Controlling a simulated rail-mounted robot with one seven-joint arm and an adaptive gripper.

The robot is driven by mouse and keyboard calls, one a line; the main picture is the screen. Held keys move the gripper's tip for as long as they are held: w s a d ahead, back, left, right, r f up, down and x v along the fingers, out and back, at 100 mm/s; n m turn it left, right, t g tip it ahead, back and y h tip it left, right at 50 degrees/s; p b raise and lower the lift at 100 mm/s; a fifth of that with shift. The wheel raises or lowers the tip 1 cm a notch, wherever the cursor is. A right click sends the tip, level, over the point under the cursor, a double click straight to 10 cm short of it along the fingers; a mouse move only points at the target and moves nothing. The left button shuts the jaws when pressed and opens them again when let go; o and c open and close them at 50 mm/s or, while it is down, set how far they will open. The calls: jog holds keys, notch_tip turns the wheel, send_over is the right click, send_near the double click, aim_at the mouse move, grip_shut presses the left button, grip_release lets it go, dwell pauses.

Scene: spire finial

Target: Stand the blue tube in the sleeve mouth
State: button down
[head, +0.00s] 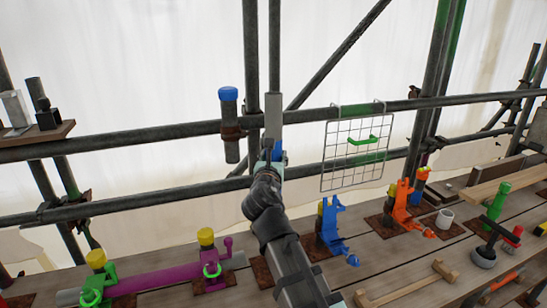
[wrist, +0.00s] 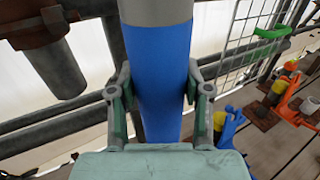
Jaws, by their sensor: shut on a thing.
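The blue tube (wrist: 160,60) stands upright between the fingers of my gripper (wrist: 160,108), blue along the grasped part and grey above. In the head view its grey upper part (head: 273,115) rises above my gripper (head: 272,157), with a bit of blue at the fingers. The sleeve (head: 230,120) is a dark upright pipe with a blue-banded mouth (head: 228,93), clamped to the upper rail, left of the tube and apart from it. The sleeve's lower part (wrist: 55,65) shows at left in the wrist view; its mouth is out of that view. The tube's lower end is hidden.
Scaffold rails (head: 130,139) run across behind the tube. A wire grid (head: 355,152) with a green handle hangs at right. Below, the plank deck (head: 400,265) carries blue, orange, purple and green fixtures. A small shelf (head: 45,132) sits far left.

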jog(key=shift+c, duration=2.1)
grip_release()
jog(key=o, duration=0.4)
jog(key=shift+f, duration=0.55)
jog(key=shift+s, duration=0.15)
